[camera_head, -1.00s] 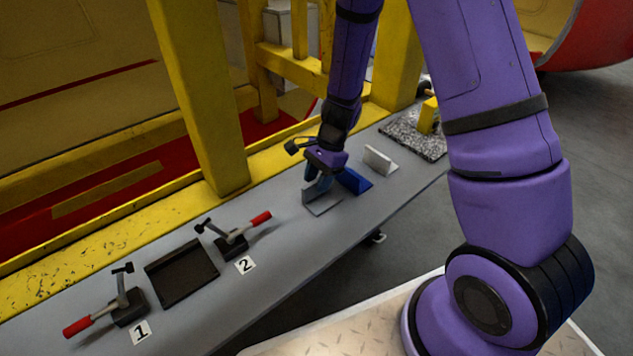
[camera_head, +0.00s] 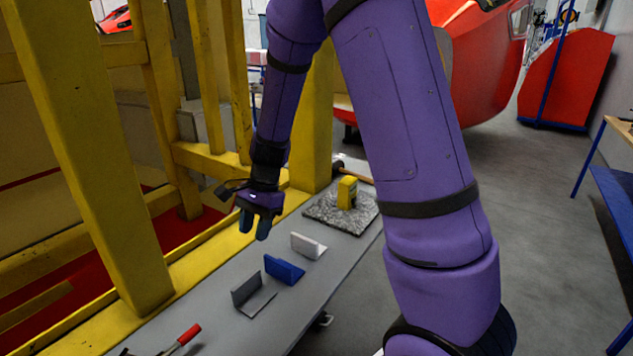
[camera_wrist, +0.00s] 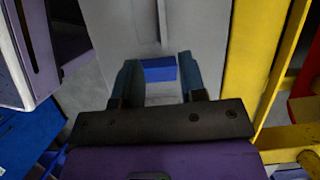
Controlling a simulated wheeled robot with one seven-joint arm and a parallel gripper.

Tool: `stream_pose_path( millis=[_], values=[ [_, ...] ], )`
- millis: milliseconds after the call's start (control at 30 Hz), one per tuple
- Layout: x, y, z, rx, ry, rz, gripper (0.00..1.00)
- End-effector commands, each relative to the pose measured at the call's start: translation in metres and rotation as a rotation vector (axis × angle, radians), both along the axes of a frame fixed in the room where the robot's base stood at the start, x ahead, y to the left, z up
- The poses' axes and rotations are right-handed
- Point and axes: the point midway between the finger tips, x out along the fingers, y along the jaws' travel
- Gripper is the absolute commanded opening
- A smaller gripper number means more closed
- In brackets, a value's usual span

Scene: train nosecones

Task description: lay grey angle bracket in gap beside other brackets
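The grey angle bracket (camera_head: 252,297) rests on the bench in the head view, one flange upright and one flat. It stands beside the blue bracket (camera_head: 284,270), with a small gap between them. The white bracket (camera_head: 308,247) stands beyond the blue one, so the three form a row. My gripper (camera_head: 255,228) is open and empty, above the bench and apart from the brackets. In the wrist view, the blue bracket (camera_wrist: 159,70) shows between the spread fingertips (camera_wrist: 158,72), farther down; the grey bracket (camera_wrist: 162,22) appears partly at the top.
A yellow block (camera_head: 347,192) sits on a speckled plate (camera_head: 345,215) at the bench's far end. Yellow posts (camera_head: 95,150) and a rail run along the bench's left side. A red-handled clamp (camera_head: 183,338) is at the near end. Bare bench (camera_head: 215,305) lies left of the brackets.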

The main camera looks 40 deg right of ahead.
Motion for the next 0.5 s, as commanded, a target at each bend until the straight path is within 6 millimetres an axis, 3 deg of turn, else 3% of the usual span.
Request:
stream_pose_path(
  millis=[200, 500],
  values=[
    [-0.03, -0.002, 0.069, -0.011, -0.163, 0.205, 0.38],
    [-0.088, -0.009, 0.145, -0.098, -0.384, 0.509, 0.38]
  ],
)
